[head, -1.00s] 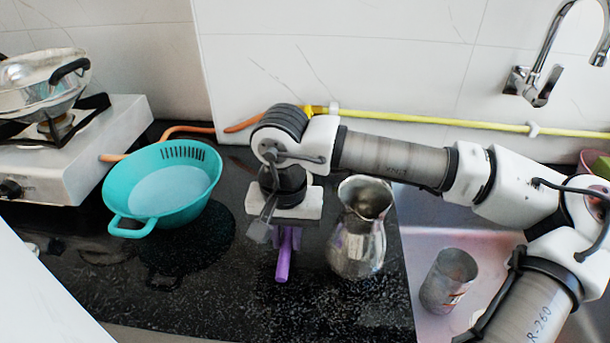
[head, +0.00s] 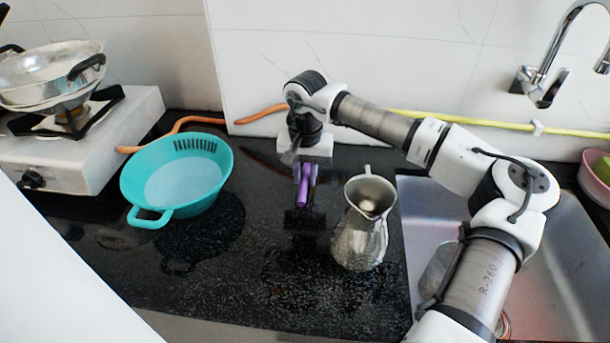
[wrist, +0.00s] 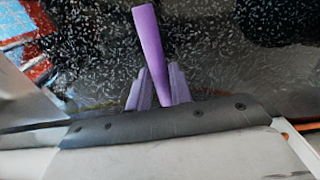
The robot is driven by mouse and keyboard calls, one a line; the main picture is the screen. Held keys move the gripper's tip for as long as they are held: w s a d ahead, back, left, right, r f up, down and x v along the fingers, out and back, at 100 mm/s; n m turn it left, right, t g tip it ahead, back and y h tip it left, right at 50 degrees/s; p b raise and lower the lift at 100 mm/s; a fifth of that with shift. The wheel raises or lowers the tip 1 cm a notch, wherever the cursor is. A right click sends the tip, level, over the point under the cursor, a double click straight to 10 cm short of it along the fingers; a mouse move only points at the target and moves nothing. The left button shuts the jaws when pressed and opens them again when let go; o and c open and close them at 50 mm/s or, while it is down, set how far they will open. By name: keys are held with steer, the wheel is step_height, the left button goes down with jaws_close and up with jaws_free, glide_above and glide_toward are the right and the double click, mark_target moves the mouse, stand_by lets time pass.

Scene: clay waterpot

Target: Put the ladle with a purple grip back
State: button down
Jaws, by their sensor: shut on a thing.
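The ladle's purple grip (head: 302,192) shows below my gripper (head: 306,172) in the head view, over the black counter. In the wrist view the grip (wrist: 149,45) stands up between the two purple-grey fingers of my gripper (wrist: 158,88), which are shut on it. The ladle's bowl is hidden in both views. I cannot tell how far the ladle is above the counter. A metal jug (head: 362,230) stands upright to the right of my gripper, apart from it.
A teal colander (head: 178,180) sits to the left, near a white stove (head: 130,130) with a metal pan (head: 50,75). The sink (head: 560,270) is at the right, with a metal cup partly hidden by my arm. The counter's front middle (head: 250,280) is clear.

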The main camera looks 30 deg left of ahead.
steer(key=shift+f, duration=0.9)
steer(key=c, duration=1.3)
jaws_free()
steer(key=shift+o, duration=0.2)
step_height(320, 180, up, 12)
steer(key=b, duration=0.1)
steer(key=shift+r, duration=0.2)
steer(key=shift+d+f, duration=0.1)
